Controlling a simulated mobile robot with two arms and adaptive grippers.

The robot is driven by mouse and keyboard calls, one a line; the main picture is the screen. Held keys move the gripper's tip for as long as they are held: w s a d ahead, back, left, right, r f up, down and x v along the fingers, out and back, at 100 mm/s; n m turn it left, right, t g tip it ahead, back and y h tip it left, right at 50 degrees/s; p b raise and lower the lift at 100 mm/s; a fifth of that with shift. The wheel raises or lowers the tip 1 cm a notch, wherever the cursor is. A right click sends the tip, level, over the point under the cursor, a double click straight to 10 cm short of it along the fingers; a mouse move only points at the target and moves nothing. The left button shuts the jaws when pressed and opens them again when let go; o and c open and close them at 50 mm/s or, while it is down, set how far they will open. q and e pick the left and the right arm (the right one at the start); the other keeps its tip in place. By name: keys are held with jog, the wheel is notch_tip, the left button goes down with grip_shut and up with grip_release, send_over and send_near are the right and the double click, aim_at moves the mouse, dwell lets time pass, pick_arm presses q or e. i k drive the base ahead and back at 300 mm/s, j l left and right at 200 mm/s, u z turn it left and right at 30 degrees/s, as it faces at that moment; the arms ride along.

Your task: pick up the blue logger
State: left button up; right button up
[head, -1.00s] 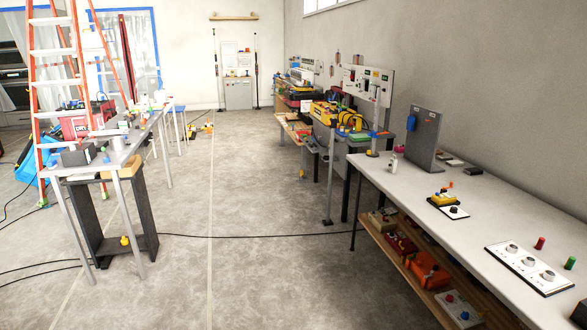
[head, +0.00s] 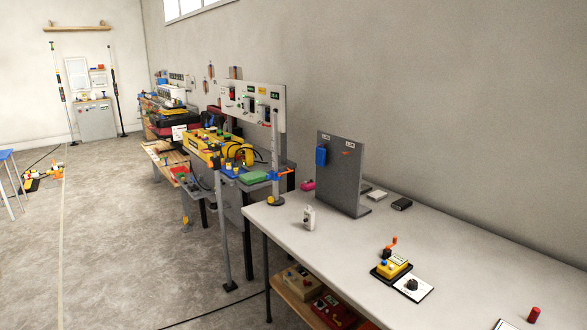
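A small blue box-shaped device (head: 321,156), which looks like the blue logger, hangs on the left part of a grey upright panel (head: 343,180). The panel stands on the long white table (head: 420,255) at the right. Small labels sit along the panel's top, and a small orange item (head: 346,153) is on its face right of the blue device. Neither of my grippers shows in the head view.
On the white table stand a small white device (head: 309,218), a yellow box with an orange crank (head: 393,265) and a red cylinder (head: 534,314). A cluttered workbench (head: 228,190) stands beyond it. Open concrete floor (head: 120,240) lies to the left.

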aim_at(320, 153)
jog(key=i+j+z, duration=0.25)
jog(key=i+z, duration=0.15)
jog(key=i+j+z, duration=0.25)
jog(key=z, duration=0.25)
jog(key=i+j+z, duration=0.2)
jog(key=j+z, duration=0.25)
jog(key=l, duration=0.1)
